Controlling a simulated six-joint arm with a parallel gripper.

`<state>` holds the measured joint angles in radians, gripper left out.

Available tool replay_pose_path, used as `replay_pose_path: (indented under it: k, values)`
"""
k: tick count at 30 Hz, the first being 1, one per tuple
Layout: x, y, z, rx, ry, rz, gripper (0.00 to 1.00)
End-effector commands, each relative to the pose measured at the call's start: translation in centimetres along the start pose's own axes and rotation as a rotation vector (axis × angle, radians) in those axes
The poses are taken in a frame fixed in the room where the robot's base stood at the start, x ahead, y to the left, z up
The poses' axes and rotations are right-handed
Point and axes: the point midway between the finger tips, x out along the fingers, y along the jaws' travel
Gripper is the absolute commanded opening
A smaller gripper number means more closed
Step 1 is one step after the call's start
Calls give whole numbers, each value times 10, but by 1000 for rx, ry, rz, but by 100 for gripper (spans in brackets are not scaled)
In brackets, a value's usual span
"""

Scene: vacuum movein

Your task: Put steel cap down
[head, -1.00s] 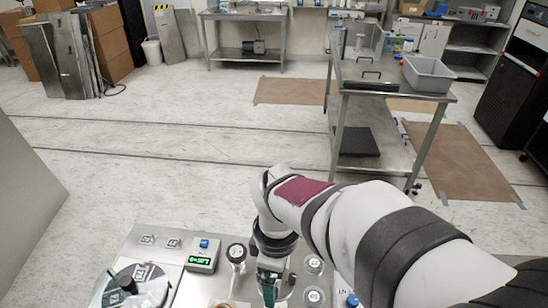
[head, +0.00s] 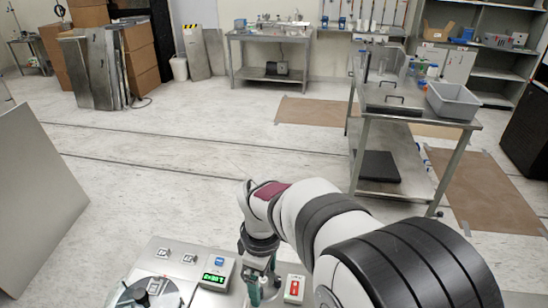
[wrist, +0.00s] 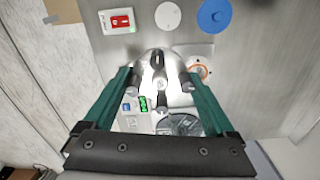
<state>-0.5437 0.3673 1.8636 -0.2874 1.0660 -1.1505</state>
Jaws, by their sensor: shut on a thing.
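My gripper (wrist: 160,88) has two teal fingers. In the wrist view it is shut on a shiny, rounded steel piece, which looks like the steel cap (wrist: 148,68). Dark clamp-like parts show around this piece, and its lower edge is hard to make out. In the head view my gripper (head: 263,289) is low over the steel bench panel (head: 182,246), between the display box and the red switch box. The cap cannot be made out there. I cannot tell whether it touches anything below.
A box with a green display (head: 214,276), a red switch box (head: 294,288) and a round chamber (head: 153,291) are close by. The wrist view shows a white disc (wrist: 167,15), a blue disc (wrist: 214,15) and an orange-ringed port (wrist: 198,69). Bare panel lies at the right.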

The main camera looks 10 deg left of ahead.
Motion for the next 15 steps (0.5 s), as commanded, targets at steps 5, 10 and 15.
replay_pose_path:
  k: [5,10,15]
  values:
    - [37,11,-39,3,0,-1,28]
    - [64,-5,-76,-2,0,0,28]
    - [94,-28,-120,1,0,0,28]
